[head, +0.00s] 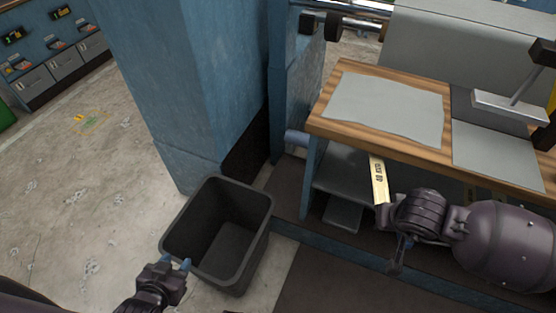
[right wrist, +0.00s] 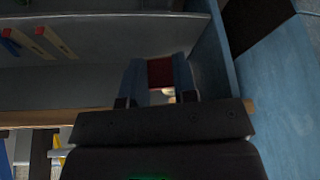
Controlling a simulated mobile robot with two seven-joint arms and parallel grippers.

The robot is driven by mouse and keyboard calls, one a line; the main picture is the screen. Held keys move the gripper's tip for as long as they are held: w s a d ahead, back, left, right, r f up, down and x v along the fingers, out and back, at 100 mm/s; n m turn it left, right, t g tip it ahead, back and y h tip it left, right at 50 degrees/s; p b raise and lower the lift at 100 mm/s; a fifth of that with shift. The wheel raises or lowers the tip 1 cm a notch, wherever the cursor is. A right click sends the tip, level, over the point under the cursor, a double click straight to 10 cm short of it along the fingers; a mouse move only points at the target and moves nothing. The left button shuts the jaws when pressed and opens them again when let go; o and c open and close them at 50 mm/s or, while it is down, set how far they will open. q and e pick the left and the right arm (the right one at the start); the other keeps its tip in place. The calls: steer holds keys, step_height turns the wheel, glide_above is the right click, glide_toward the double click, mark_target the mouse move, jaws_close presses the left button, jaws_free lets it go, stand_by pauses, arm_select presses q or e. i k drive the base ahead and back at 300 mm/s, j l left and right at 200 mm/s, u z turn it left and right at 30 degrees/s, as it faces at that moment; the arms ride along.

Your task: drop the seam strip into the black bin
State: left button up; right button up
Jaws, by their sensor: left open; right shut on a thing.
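The black bin (head: 252,262) stands upright on the floor at the lower middle of the head view. Its mouth is open, and no object shows in the visible part of its inside. A pale yellow seam strip (head: 379,181) with dark print points upward from my right gripper (head: 383,210), to the right of the bin and in front of the workbench. In the right wrist view, my right gripper (right wrist: 160,78) is shut with a dark red part between its fingers. My left gripper (head: 177,263) is open and empty by the bin's near left rim.
The wooden workbench (head: 328,122) carries grey sheets and a press-like fixture. A blue column (head: 185,80) rises behind the bin. The right wrist view shows red and tan strips (right wrist: 55,42) on a grey surface. Open floor (head: 75,190) lies left.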

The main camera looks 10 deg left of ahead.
mark_target(235, 255)
steer(key=j, duration=2.25)
